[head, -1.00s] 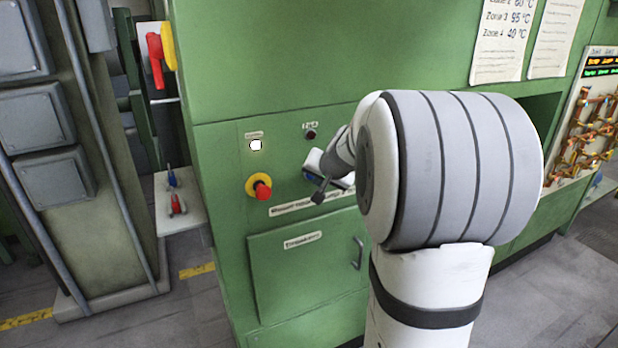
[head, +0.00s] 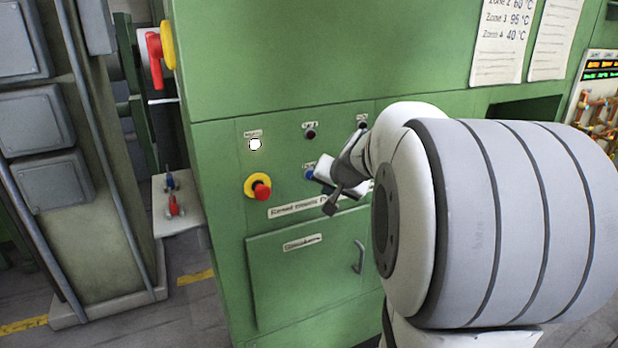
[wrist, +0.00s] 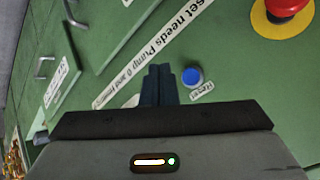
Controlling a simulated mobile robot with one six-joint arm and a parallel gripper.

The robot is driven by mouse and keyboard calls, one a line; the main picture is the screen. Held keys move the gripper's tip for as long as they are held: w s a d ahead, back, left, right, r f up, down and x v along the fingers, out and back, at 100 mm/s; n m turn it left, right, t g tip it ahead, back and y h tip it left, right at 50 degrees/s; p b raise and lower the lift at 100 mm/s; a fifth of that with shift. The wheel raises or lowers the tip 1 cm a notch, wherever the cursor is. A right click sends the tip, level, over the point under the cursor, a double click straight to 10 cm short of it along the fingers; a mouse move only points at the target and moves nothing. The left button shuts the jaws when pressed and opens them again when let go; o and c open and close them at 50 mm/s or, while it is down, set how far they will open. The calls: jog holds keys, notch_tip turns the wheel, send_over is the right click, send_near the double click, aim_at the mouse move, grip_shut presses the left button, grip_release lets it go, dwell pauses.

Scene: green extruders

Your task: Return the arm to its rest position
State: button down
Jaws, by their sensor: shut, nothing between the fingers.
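My gripper (wrist: 158,84) shows in the wrist view with its two dark fingers together and nothing between them. It points at the green panel, beside the blue reset button (wrist: 192,77); the fingers appear apart from the button. In the head view my gripper (head: 330,206) is small and dark, in front of the panel below the blue button (head: 309,174). My large grey and white arm links cover the right side of the head view and hide part of the panel.
A red emergency button (head: 262,190) on a yellow ring sits left of my gripper. A cabinet door (head: 300,280) with a handle (head: 358,256) is below. A grey column (head: 85,200) stands at left. A red handle (head: 155,60) juts out at upper left.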

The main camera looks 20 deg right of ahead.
dwell(0.3)
jog(key=s+a+f+n+g, duration=0.3)
jog(key=s+a, duration=0.5)
jog(key=s, duration=0.4)
jog(key=s+a+f+n+g, duration=0.3)
jog(key=s+a+f+n, duration=0.2)
jog(key=s+a, duration=0.4)
jog(key=s, duration=0.3)
jog(key=shift+f+y, duration=0.15)
jog(key=shift+y, duration=0.15)
